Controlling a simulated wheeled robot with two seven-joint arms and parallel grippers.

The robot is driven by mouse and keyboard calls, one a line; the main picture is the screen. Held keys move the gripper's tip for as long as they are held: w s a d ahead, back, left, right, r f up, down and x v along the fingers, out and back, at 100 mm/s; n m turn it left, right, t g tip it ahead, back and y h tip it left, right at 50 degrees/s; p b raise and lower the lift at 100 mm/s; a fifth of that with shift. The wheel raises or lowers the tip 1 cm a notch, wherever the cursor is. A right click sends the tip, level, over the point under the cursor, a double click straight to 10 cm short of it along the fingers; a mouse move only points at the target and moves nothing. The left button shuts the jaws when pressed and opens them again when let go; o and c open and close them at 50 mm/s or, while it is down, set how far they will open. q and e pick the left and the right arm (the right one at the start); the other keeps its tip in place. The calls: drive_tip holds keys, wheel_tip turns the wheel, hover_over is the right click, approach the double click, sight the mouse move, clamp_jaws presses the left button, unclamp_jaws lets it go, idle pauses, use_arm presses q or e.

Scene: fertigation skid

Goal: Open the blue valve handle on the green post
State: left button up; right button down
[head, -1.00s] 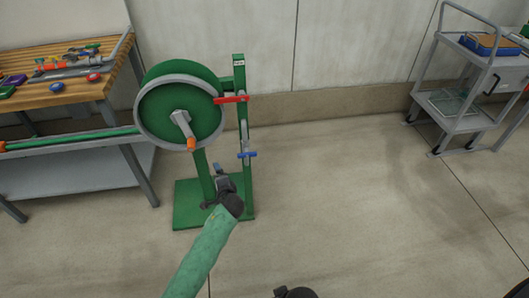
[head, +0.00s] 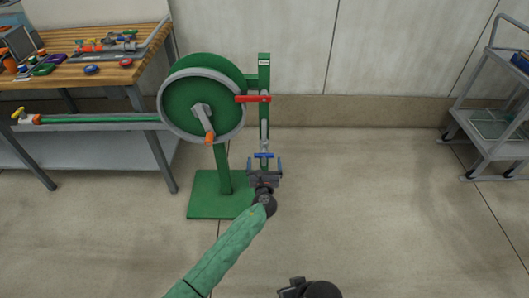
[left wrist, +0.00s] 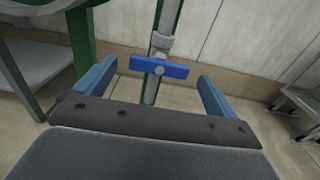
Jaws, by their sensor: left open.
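The blue valve handle (head: 263,155) sits low on a grey vertical pipe along the green post (head: 264,72). It lies crosswise to the pipe. In the left wrist view the blue handle (left wrist: 158,67) is in front of my jaws, between the two blue fingers in the picture. My left gripper (head: 265,161) is open and empty, just at the handle in the head view; I cannot tell whether it touches. A dark part at the bottom edge of the head view seems to be my right gripper (head: 310,290); its jaws cannot be made out.
A red handle (head: 253,99) is higher on the same post. A green hose reel (head: 195,105) with an orange-tipped crank stands left of it on a green base plate (head: 205,205). A wooden bench (head: 60,75) is at left, a grey cart (head: 490,115) at right.

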sight(264, 157)
use_arm(q)
drive_tip(key=shift+w, duration=3)
use_arm(e)
drive_tip(key=shift+s+d+r, duration=0.1)
drive_tip(key=shift+d+r, duration=0.05)
drive_tip(key=shift+r, duration=0.35)
use_arm(q)
drive_tip(key=c, duration=1)
drive_tip(key=shift+f, duration=0.1)
use_arm(e)
drive_tip(key=shift+f, duration=0.15)
